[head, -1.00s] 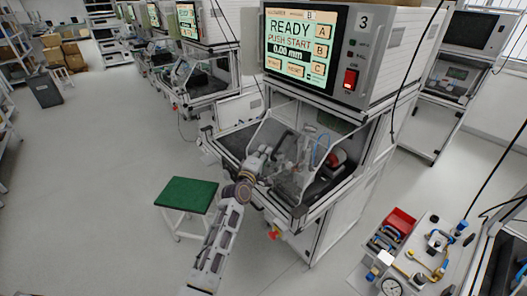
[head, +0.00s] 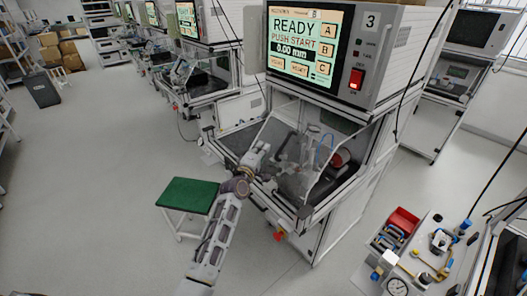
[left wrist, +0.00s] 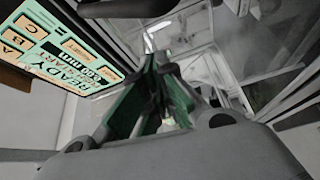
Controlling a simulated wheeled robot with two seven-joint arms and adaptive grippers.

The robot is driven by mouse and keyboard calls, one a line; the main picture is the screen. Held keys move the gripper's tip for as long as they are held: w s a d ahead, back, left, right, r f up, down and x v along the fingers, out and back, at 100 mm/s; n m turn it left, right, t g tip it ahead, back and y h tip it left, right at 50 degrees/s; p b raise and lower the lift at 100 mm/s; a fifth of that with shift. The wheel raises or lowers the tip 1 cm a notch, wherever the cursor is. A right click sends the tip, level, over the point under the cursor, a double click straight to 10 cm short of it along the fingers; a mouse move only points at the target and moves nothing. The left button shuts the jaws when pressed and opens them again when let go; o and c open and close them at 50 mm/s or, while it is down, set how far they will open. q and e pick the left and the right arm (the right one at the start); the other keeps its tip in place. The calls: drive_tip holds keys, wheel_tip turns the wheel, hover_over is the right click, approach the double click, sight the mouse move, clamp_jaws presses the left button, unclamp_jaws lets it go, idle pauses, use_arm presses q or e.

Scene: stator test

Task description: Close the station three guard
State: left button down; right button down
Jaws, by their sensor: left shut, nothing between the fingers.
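Station three (head: 372,21) is the near machine with the "3" label and the lit READY screen. Its clear guard (head: 313,172) slopes down and forward over the work bay below the screen. Fittings inside show through it. My left gripper (head: 264,149) is at the left front part of the guard, shut and empty. Whether it touches the guard is hard to tell. In the left wrist view the gripper's fingers (left wrist: 160,75) are together, with green on them, and the frame and clear panels lie beyond. My right gripper is not in view.
A green-topped stool (head: 188,195) stands left of my left arm. A bench with a red bin (head: 403,220), a gauge and tools is at the right. More stations (head: 200,75) line up behind on the left. Open floor lies to the left.

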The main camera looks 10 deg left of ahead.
use_arm(q)
drive_tip(key=s+a+b, duration=0.1)
drive_tip(key=s+a, duration=0.1)
drive_tip(key=s, duration=0.7)
drive_tip(key=shift+s+a, duration=0.15)
drive_tip(key=shift+s, duration=0.2)
idle(0.4)
idle(0.6)
